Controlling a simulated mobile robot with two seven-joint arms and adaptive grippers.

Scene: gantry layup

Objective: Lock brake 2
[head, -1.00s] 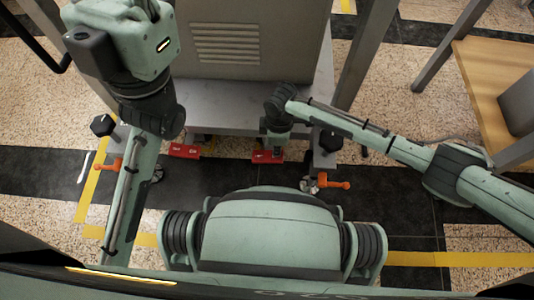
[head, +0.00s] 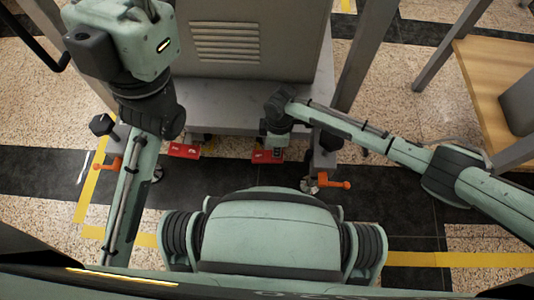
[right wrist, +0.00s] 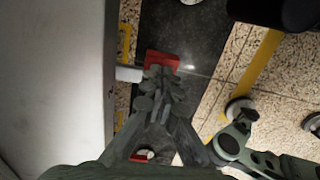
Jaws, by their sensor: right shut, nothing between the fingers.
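Two red brake pedals show low at the cart's front edge in the head view, a left one (head: 185,151) and a right one (head: 262,157). I cannot read which is brake 2. My right gripper (head: 277,151) points down at the right pedal and partly covers it. In the right wrist view the shut, empty fingers (right wrist: 157,76) reach a red pedal (right wrist: 163,59); I cannot tell whether they touch it. Another small red and white part (right wrist: 142,156) shows below the fingers.
The grey cart (head: 235,110) stands above the pedals. Orange levers stick out at the left caster (head: 108,165) and the right caster (head: 332,182). A wooden-topped table (head: 480,85) stands at the right.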

